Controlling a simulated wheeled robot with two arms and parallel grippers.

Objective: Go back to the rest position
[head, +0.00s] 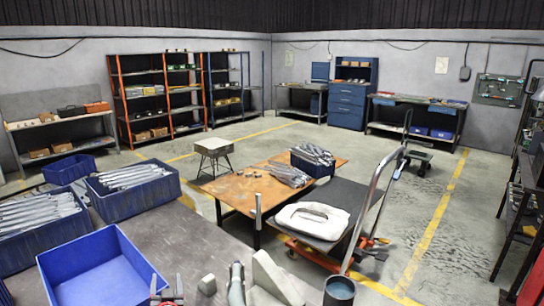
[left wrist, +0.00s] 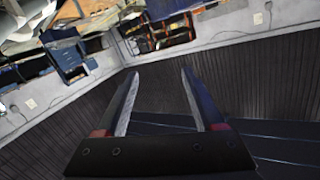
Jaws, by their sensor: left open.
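My left gripper (head: 166,287) is at the bottom edge of the head view, pointing up, just right of the empty blue bin's near corner. Its fingers also show in the left wrist view (left wrist: 158,78), spread apart with nothing between them. That view looks past them at the walls and shelves, tilted. My right gripper is not in view. Galvanized brackets lie in two blue bins (head: 118,205) (head: 22,248) at the left. More brackets fill a dark bin (head: 313,170) on the rusty table, and several lie beside it.
The empty blue bin (head: 62,272) stands on the grey worktop (head: 190,245). Beyond are the rusty table (head: 238,190) and a cart (head: 345,195) carrying a white object (head: 312,219). Shelving (head: 160,95) lines the back. Open floor (head: 470,240) lies to the right.

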